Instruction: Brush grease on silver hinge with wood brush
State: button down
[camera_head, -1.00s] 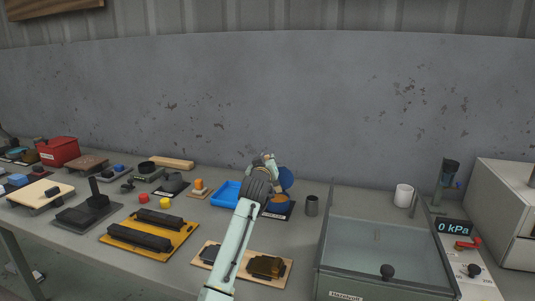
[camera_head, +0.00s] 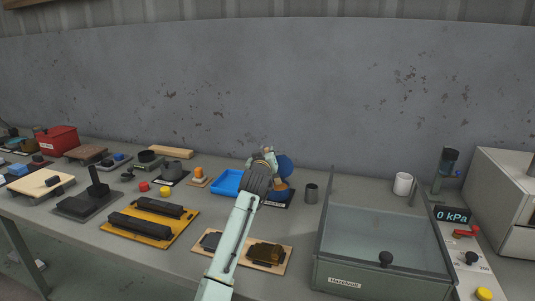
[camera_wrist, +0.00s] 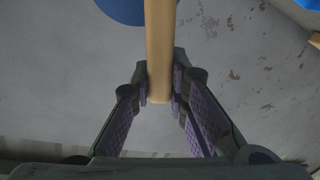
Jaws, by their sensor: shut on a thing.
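My gripper (camera_wrist: 162,95) is shut on the round wooden handle of the brush (camera_wrist: 159,45), which stands up between its fingers in the wrist view. The brush's bristles are out of sight. In the head view my gripper (camera_head: 262,158) is over the back of the bench, in front of an open tin (camera_head: 281,196) with an orange-brown inside and a raised blue lid (camera_head: 286,165). The blue disc also shows at the wrist view's top edge (camera_wrist: 122,8). A grey hinge-like plate (camera_head: 211,241) lies on a wooden board (camera_head: 242,263) at the front, beside a brownish one (camera_head: 266,253).
A glass-topped box (camera_head: 385,240) fills the right front. A yellow plate with black bars (camera_head: 150,236) lies left of the board.

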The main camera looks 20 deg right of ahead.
jog(key=shift+f+b, duration=0.3)
jog(key=shift+f, duration=0.4)
dwell(0.8)
jog(key=shift+r, duration=0.1)
jog(key=shift+r+p, duration=0.35)
jog(key=shift+r, duration=3.15)
jog(key=shift+a, duration=0.1)
